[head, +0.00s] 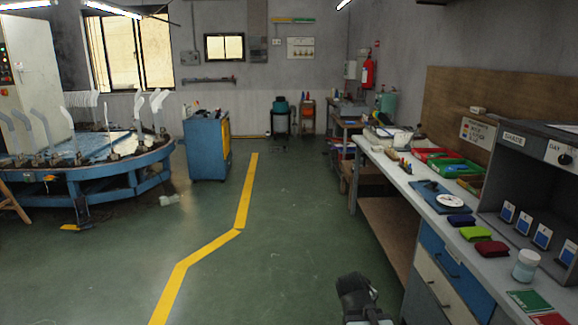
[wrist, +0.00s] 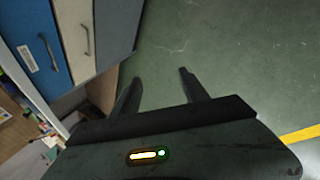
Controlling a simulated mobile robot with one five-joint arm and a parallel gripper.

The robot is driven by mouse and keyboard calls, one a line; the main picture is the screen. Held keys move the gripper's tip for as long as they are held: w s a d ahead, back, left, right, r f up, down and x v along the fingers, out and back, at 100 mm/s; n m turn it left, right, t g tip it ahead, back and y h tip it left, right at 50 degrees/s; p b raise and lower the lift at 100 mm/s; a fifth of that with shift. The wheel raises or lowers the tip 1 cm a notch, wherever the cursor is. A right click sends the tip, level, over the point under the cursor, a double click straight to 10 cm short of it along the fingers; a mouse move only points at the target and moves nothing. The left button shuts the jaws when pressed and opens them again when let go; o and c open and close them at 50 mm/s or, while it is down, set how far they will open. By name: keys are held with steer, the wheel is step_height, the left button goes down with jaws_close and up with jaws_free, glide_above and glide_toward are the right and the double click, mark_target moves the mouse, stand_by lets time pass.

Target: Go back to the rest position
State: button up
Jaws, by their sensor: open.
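My gripper (wrist: 160,82) is open and empty in the wrist view, with its two dark fingers apart over the green floor. In the head view my dark arm end (head: 357,295) shows at the bottom, left of the workbench drawers. It is apart from the bench and touches nothing that I can see. Its fingers cannot be made out clearly in the head view.
A workbench (head: 400,178) runs along the right, with folded purple, green and red cloths (head: 474,234), a jar (head: 525,265) and trays. Its drawers (head: 440,287) face the aisle. A blue cart (head: 206,147) and round blue machine (head: 100,180) stand left. The green floor between is clear.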

steer(key=s+a+f+m+g+y, duration=0.3)
steer(key=s+a+m+g+y, duration=0.1)
steer(key=s+a+m, duration=0.4)
step_height(320, 180, up, 17)
steer(key=p, duration=1.7)
steer(key=shift+s+a+r+p, duration=0.2)
steer(key=shift+s+a+p, duration=0.1)
steer(key=shift+s, duration=0.05)
